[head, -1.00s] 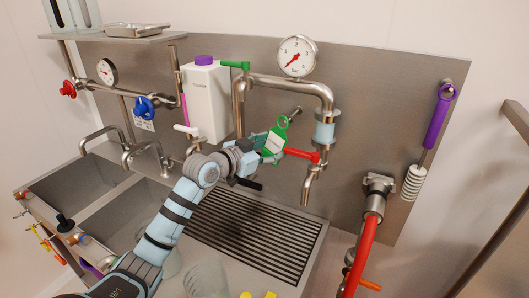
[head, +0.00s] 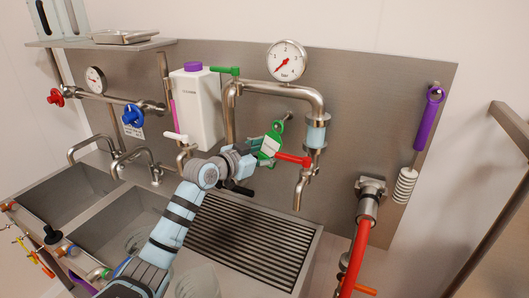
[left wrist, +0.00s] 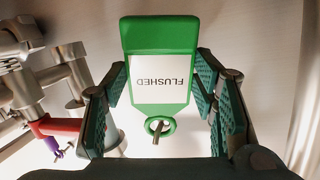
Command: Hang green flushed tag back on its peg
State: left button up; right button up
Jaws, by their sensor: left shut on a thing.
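The green tag (head: 270,145) with a white "FLUSHED" label is held up in front of the steel back panel. In the left wrist view the tag (left wrist: 160,75) sits between the two finger pads of my left gripper (left wrist: 161,90), which is shut on its sides. Its green ring (left wrist: 160,125) points to the bottom of that view. The metal peg (left wrist: 157,134) shows at the ring's opening; I cannot tell whether it passes through. In the head view the peg (head: 288,115) sticks out from the panel just by the ring. My right gripper is not in view.
A red valve handle (head: 293,159) is close to the right of the tag. Pipework with a sight glass (head: 316,134) and a pressure gauge (head: 287,61) stands around it. A white canister (head: 196,110) is to the left. A slatted drainboard (head: 245,240) lies below.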

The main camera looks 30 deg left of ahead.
pick_arm(q)
jog(key=o, duration=1.3)
jog(key=shift+c, duration=0.2)
jog(key=shift+s, duration=0.1)
jog(key=v, duration=1.2)
